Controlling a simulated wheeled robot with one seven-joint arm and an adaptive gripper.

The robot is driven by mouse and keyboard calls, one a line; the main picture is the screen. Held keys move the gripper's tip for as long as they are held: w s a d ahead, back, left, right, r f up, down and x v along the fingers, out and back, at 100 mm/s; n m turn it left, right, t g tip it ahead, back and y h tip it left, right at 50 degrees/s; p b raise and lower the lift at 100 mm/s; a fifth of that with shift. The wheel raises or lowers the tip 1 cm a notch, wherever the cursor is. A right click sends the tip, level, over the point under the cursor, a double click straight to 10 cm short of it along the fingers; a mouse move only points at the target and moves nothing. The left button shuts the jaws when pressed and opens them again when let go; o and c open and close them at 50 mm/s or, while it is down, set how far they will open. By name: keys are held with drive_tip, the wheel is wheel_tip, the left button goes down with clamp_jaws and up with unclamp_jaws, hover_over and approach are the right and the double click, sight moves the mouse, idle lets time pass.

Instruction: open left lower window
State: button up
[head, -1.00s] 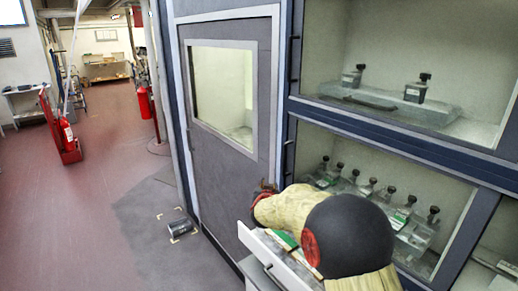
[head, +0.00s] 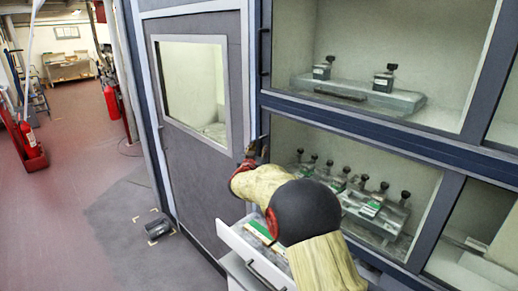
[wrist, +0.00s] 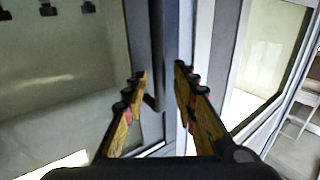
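A dark vertical handle bar (wrist: 156,50) shows between the fingertips, closer to the left one. I cannot tell whether a finger touches it. The handle is hard to make out behind my gripper in the head view. The window looks shut.
A grey door (head: 190,165) with a pane stands left of the window. The upper window (head: 420,60) is above. An open white drawer (head: 250,255) lies below my arm.

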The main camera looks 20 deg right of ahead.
drive_tip(key=shift+w+d, duration=0.15)
drive_tip(key=shift+w, duration=0.05)
drive_tip(key=shift+c, duration=0.5)
clamp_jaws()
idle(0.4)
